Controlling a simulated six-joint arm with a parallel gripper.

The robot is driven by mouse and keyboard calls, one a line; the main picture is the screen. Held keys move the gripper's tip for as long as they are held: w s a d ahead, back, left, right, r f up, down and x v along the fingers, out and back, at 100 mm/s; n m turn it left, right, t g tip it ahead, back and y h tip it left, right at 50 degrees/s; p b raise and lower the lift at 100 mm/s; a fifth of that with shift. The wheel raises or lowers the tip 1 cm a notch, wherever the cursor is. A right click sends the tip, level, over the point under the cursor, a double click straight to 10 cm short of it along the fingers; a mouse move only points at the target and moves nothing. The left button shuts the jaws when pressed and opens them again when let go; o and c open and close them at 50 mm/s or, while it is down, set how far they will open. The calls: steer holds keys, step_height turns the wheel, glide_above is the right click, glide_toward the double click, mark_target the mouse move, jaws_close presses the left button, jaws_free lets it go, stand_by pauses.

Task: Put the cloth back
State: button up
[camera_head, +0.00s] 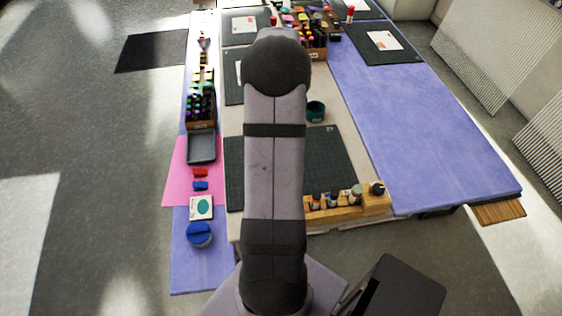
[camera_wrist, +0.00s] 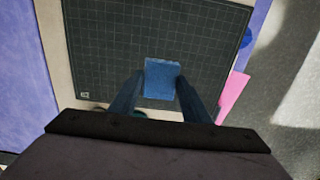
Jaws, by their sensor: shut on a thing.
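The cloth (camera_wrist: 162,76) is a small blue piece, seen in the wrist view between the fingertips of my gripper (camera_wrist: 161,92). My gripper is shut on it. Behind the cloth in that view is a dark gridded cutting mat (camera_wrist: 110,45); I cannot tell how high the cloth is above it. In the head view my own arm hides the gripper and the cloth, and covers part of the cutting mat (camera_head: 335,165).
A wooden rack with several small bottles (camera_head: 347,206) stands at the mat's near edge. A teal pot (camera_head: 316,110) stands beyond the mat. On the left are a grey tray (camera_head: 201,148), a pink sheet (camera_head: 178,180) and a blue-lidded jar (camera_head: 199,235). The purple table part (camera_head: 425,120) is mostly clear.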

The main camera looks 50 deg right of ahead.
steer(key=shift+f+p, duration=1.05)
steer(key=shift+f, duration=3.95)
steer(key=shift+f, duration=0.15)
steer(key=o, duration=1)
step_height(320, 180, up, 12)
steer(key=b, duration=0.2)
steer(key=shift+b, duration=0.35)
